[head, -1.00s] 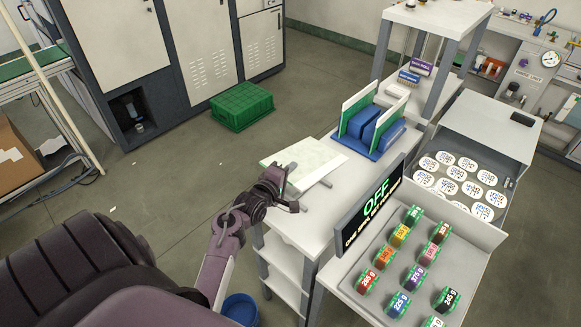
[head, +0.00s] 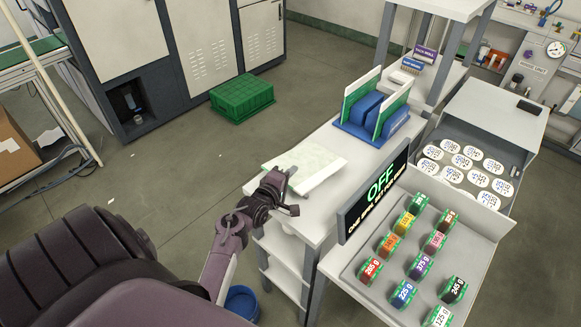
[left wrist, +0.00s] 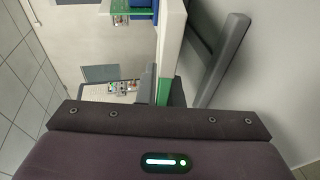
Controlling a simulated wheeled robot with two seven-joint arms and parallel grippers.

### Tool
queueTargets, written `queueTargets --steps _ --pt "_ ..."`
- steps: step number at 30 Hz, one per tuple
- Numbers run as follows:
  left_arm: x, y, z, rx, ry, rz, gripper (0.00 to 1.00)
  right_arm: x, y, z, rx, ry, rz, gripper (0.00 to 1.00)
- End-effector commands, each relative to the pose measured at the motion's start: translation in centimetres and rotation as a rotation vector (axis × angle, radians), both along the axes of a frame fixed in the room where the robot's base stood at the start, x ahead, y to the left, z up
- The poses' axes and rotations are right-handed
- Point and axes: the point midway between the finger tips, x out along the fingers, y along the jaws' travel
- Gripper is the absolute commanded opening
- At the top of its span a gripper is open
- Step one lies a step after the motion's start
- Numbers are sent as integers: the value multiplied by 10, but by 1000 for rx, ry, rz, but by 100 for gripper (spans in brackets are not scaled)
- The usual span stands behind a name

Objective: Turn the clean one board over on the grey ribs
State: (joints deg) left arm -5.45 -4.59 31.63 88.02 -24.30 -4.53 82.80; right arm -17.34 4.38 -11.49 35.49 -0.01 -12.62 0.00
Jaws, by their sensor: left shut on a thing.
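The pale, whitish board (head: 312,160) is at the near left end of the white table, by its left edge. My left gripper (head: 287,187) is shut on the board's near edge. In the left wrist view the board (left wrist: 171,45) shows almost edge-on as a white strip with green at its lower end. The grey ribs cannot be made out now; the board and gripper cover that part of the table. I cannot tell whether the board touches them. My right gripper is out of view.
A blue rack (head: 372,123) with upright green and white boards stands behind on the table (head: 335,205). A black OFF sign (head: 377,190) and a tray of labelled weights (head: 345,262) are on the right. A green crate (head: 242,101) is on the floor.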

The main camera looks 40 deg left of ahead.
Motion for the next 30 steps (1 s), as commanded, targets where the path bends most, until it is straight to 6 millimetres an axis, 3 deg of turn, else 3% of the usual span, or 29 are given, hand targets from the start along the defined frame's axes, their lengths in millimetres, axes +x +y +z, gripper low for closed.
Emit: queueTargets --steps 30 --pt "0 0 -14 0 -1 0 0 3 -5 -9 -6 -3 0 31"
